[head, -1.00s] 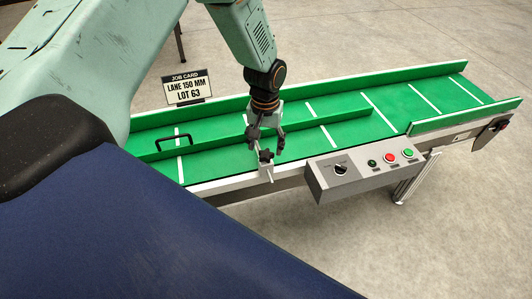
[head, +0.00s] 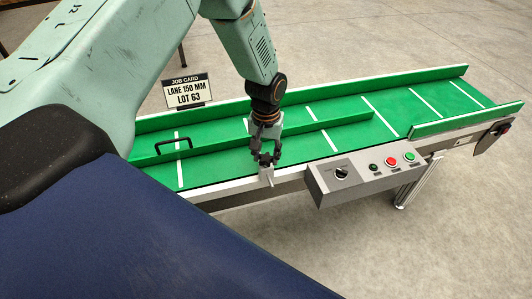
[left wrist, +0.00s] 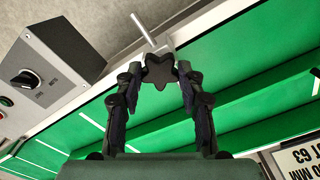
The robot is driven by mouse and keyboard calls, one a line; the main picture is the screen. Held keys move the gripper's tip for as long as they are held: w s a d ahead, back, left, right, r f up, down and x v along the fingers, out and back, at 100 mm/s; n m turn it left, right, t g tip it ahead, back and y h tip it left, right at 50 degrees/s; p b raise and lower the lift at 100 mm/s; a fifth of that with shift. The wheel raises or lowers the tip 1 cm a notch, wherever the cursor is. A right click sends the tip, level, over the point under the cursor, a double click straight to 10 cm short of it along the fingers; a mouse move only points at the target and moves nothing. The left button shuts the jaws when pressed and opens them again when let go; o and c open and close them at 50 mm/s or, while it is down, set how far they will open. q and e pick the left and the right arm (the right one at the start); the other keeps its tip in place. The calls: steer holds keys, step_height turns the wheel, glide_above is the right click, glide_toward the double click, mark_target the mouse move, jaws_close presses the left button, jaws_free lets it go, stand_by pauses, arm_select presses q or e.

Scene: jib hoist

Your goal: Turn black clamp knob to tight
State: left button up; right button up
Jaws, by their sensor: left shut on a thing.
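The black clamp knob (left wrist: 159,70) has a lobed shape and sits at the conveyor's near edge. In the left wrist view it lies between my left gripper's two fingertips, which touch it on both sides. My left gripper (head: 265,160) comes down from above in the head view and is shut on the knob, mostly hiding it there. A light metal clamp bracket (head: 266,177) shows just below the fingers, on the near side rail. In the left wrist view a pale rod (left wrist: 143,30) sticks out beyond the knob. My right gripper is in neither view.
A grey control box (head: 335,184) with a black rotary switch and red and green buttons is mounted right of the clamp. A green guide rail (head: 325,122) with a black handle (head: 174,143) runs along the green belt (head: 215,170). A job card (head: 188,91) reads "LANE 150 MM, LOT 63".

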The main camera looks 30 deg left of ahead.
arm_select(q)
steer(key=c, duration=0.3)
